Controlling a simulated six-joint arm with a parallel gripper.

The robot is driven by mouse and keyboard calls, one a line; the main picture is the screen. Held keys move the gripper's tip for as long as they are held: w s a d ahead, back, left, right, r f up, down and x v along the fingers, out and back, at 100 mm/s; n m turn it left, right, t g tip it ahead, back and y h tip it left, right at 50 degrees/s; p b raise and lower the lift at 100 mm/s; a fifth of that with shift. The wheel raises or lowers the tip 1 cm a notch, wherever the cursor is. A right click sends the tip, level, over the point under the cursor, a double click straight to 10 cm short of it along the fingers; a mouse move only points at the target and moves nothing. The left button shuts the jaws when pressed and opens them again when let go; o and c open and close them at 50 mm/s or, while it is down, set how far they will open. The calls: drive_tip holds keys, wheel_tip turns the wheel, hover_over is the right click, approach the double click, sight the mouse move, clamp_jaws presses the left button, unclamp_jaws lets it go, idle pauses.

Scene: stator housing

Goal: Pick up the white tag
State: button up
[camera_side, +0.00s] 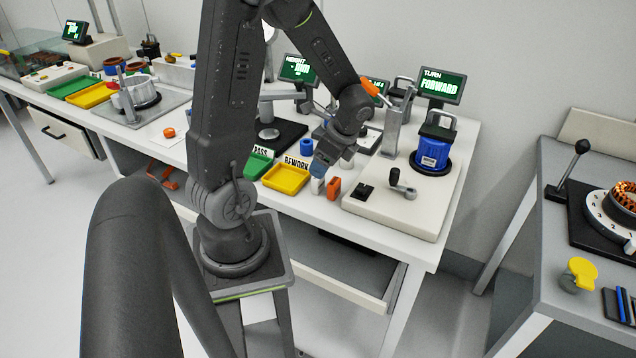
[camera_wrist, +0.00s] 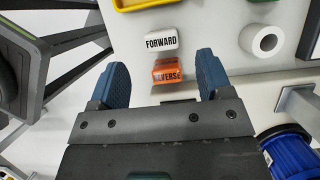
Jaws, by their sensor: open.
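The white tag (camera_wrist: 161,40), marked FORWARD, stands on the table just beyond my fingertips in the wrist view. In the side view the white tag (camera_side: 317,187) is small and partly hidden under my gripper. The orange tag (camera_wrist: 167,72), marked REVERSE, is right beside it, nearer my gripper; it also shows in the side view (camera_side: 334,187). My gripper (camera_wrist: 162,62) is open and empty, with blue fingers either side of the orange tag's line. In the side view my gripper (camera_side: 320,168) hangs low over the tags. Its height above them is hard to tell.
A yellow REWORK tray (camera_side: 286,190) and a green PASS tray (camera_side: 254,166) lie to the left. A white ring (camera_wrist: 267,41) stands right of the tags in the wrist view. A pale fixture with a crank (camera_side: 402,190) and a blue motor housing (camera_side: 434,152) are on the right.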

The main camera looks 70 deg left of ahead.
sight(316, 180)
drive_tip(key=shift+x, duration=3.95)
drive_tip(key=c, duration=1)
